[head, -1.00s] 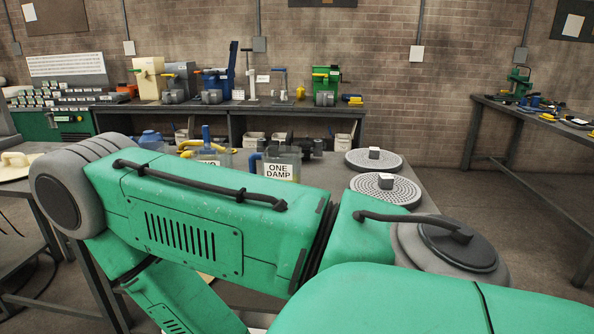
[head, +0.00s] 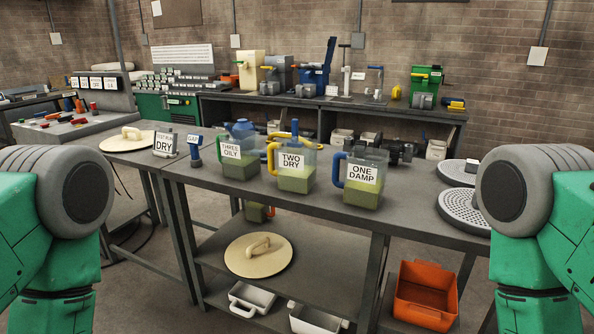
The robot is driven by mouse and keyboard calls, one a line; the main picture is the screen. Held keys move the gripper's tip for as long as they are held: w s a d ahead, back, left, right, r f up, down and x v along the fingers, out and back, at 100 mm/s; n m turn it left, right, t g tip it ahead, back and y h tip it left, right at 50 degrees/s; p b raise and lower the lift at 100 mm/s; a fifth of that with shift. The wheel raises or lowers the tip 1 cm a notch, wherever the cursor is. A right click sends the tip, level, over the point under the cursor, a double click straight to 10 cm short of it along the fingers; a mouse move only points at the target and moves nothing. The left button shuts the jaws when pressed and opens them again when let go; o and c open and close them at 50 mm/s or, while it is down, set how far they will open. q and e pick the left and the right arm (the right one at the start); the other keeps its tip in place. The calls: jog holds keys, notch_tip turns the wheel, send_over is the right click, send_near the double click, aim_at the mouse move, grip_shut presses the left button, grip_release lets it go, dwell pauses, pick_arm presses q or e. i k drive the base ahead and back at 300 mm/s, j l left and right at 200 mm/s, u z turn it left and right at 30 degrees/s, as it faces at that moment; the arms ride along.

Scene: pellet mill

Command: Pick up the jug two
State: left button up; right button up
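The jug labelled "TWO DRY" (head: 296,170) stands upright on the grey workbench in the head view. It is clear, with green contents and a yellow handle on its left side. The jug labelled "THREE OILY" (head: 240,162) stands to its left and the jug labelled "ONE DAMP" (head: 363,180), with a blue handle, to its right. My two green arms show at the left and right edges of the view. Neither gripper is in view, and nothing of mine touches the jugs.
The grey workbench (head: 415,208) has bare room in front of the right jug. Perforated discs (head: 464,203) lie at its right end. A "DRY" sign (head: 164,144) and a round lid (head: 127,139) are to the left. A lower shelf holds another lid (head: 258,255); an orange bin (head: 426,295) is below right.

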aim_at(296, 173)
jog(key=j+u, duration=0.15)
jog(key=u, duration=4)
jog(key=z, duration=4.2)
jog(key=i+j+z, duration=0.1)
jog(key=i+j, duration=0.4)
jog(key=i+j+z, duration=0.1)
jog(key=i+j, duration=0.35)
jog(key=j, duration=0.2)
